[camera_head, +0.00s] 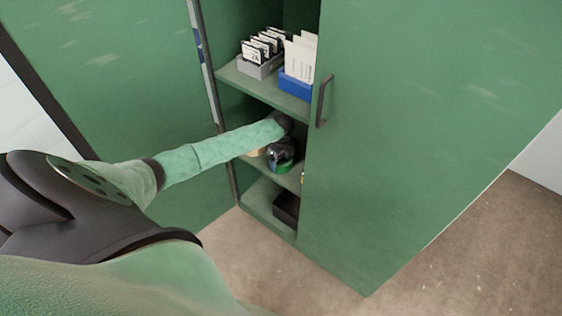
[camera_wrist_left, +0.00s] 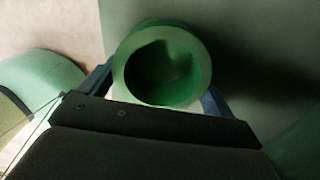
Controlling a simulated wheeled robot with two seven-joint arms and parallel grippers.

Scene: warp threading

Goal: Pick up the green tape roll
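The green tape roll (camera_head: 281,166) is at the middle shelf of the green cabinet, mostly under my left gripper (camera_head: 280,152). In the left wrist view the roll (camera_wrist_left: 122,72) faces the camera with its hollow core showing. It sits between the two fingers of my left gripper (camera_wrist_left: 160,88), one finger against each side, with no clear gap. The gripper looks shut on it. I cannot tell whether the roll touches the shelf. My right gripper is not in view.
The shelf above holds a grey box (camera_head: 258,68) and a blue box (camera_head: 296,86) with cards. A black bin (camera_head: 287,208) is on the lower shelf. The cabinet's right door (camera_head: 420,130), with a dark handle (camera_head: 323,101), is close to the right of the gripper. A yellowish item is partly hidden beside the gripper.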

